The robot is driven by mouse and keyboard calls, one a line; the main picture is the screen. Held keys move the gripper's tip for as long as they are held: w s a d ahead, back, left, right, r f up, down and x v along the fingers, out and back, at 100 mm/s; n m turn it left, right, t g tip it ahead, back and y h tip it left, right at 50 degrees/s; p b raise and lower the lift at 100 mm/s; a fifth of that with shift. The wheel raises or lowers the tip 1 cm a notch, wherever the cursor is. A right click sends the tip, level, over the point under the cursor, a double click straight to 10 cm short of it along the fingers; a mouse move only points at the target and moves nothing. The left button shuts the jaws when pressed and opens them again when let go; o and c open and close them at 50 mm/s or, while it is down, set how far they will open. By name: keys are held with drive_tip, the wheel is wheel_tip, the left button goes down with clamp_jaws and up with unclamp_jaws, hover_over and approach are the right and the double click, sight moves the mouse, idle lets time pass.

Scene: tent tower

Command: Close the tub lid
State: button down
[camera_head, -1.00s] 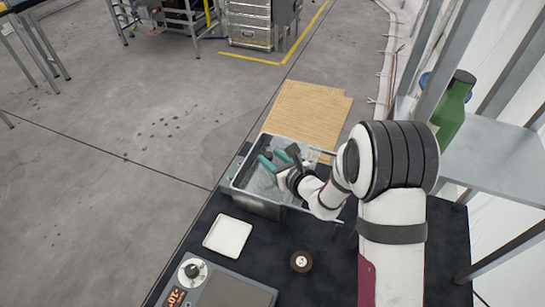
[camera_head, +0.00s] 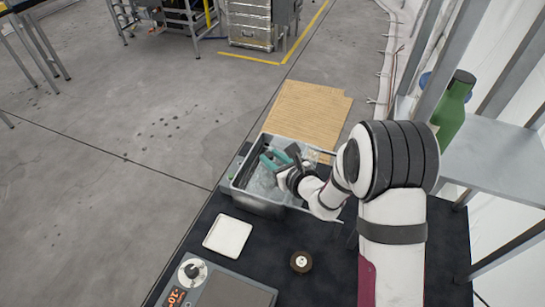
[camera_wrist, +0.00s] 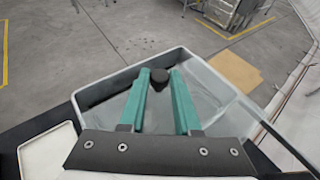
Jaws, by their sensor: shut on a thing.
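The tub (camera_head: 258,206) is an open-topped grey box on the dark table, and its rim also shows in the wrist view (camera_wrist: 98,86). A clear, glass-like lid (camera_head: 254,186) appears over part of its opening; its edges are hard to make out, and I cannot tell how far it covers. A small dark knob (camera_wrist: 159,76) sits between the teal fingertips. My gripper (camera_head: 270,161) is over the tub, and its fingers are shut on the knob in the wrist view (camera_wrist: 166,80). My wrist hides the right part of the tub in the head view.
A white tray (camera_head: 228,237) lies in front of the tub, with a dark round disc (camera_head: 301,261) to its right. A scale-like device (camera_head: 200,285) stands at the front left. A grey shelf (camera_head: 505,160) with a green bottle (camera_head: 452,110) is at the right. A wooden board (camera_head: 308,118) lies beyond the tub.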

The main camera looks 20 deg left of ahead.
idle(0.5)
drive_tip(key=shift+a, duration=2.4)
drive_tip(key=c, duration=0.6)
unclamp_jaws()
drive_tip(key=v, duration=1.6)
drive_tip(key=shift+w+r, duration=0.1)
